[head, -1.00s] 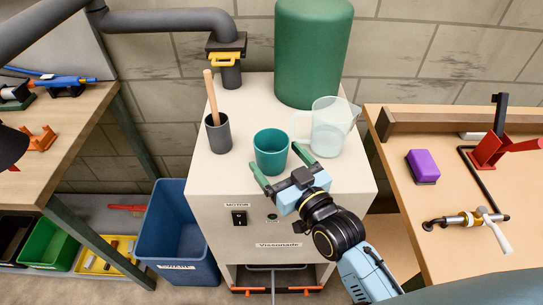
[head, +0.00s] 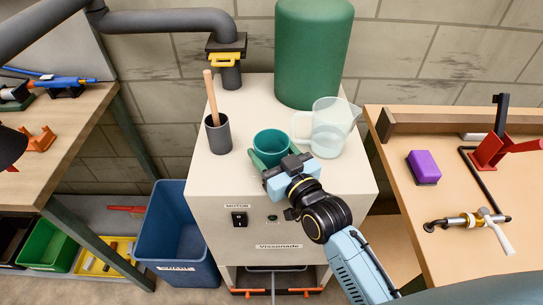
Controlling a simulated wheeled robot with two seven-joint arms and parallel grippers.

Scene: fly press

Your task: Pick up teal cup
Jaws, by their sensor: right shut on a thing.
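The teal cup (head: 271,141) stands upright on top of the beige cabinet (head: 248,95), near its front edge. My right gripper (head: 273,152) reaches in from the front right, its green fingers on both sides of the cup. It is shut on the cup. The gripper's body hides the lower front of the cup. My left gripper is not in view.
A clear jug (head: 330,128) stands close to the right of the cup. A dark grey pot (head: 218,134) with a wooden stick stands to the left. A large green cylinder (head: 312,55) stands behind. A purple block (head: 423,167) lies on the right bench.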

